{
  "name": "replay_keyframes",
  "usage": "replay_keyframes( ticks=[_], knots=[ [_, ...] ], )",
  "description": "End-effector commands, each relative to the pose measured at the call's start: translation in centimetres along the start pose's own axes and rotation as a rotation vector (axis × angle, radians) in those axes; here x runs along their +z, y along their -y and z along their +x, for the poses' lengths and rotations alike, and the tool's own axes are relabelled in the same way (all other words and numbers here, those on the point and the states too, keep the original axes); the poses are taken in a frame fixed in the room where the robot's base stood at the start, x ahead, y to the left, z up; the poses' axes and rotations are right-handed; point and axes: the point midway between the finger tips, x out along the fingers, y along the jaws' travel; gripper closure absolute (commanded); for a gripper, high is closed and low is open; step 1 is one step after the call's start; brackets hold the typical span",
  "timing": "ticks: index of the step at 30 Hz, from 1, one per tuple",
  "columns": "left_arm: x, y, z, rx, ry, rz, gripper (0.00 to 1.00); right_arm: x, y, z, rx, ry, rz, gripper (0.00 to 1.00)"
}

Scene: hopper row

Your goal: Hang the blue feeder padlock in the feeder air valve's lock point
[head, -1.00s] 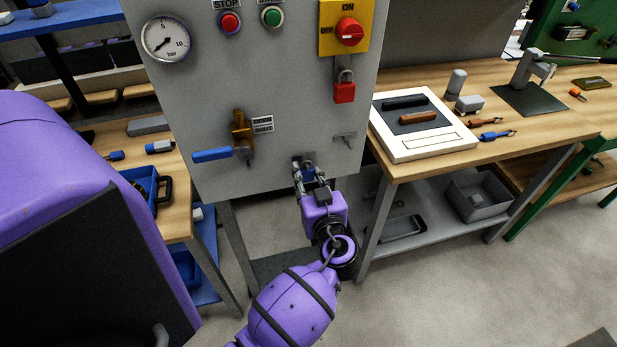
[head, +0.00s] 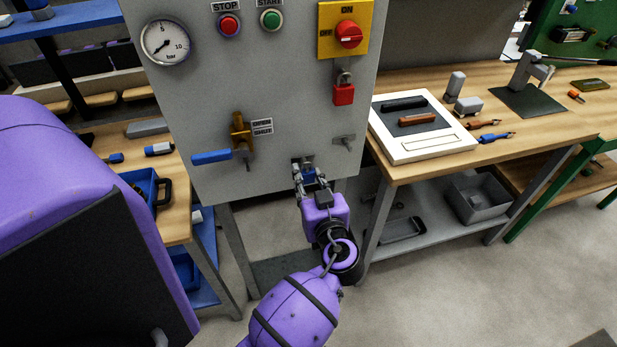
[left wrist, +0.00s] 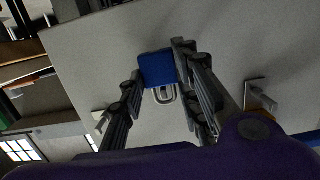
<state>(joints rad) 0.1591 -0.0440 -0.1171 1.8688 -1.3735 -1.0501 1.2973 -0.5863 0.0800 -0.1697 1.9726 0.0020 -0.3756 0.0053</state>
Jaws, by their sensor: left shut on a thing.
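The blue padlock (head: 309,177) is between the fingers of my left gripper (head: 309,180), which is shut on it close to the lower edge of the grey panel. In the left wrist view the padlock (left wrist: 157,68) has its blue body between the fingertips and its metal shackle bare below. The air valve (head: 240,135) is brass with a blue lever (head: 211,157) pointing left, beside OPEN and SHUT labels. My right gripper is out of view.
A red padlock (head: 344,94) hangs below the red switch (head: 348,35). A small metal hook (head: 344,141) sticks out of the panel to the right of my gripper. A wooden bench (head: 420,168) with a white tray (head: 450,149) stands at the right.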

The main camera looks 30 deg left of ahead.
Motion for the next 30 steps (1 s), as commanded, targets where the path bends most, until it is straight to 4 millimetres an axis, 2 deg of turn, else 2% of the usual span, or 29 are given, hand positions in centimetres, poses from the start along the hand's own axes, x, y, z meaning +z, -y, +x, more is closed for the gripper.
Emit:
replay_keyframes(
  ticks=[18,30],
  knots=[
    [0.4,0.0,-1.9,0.000,0.001,0.001,1.00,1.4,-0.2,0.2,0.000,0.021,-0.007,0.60],
    [0.3,0.0,-2.0,0.000,0.000,0.000,1.00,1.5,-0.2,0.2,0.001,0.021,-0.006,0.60]
  ],
)
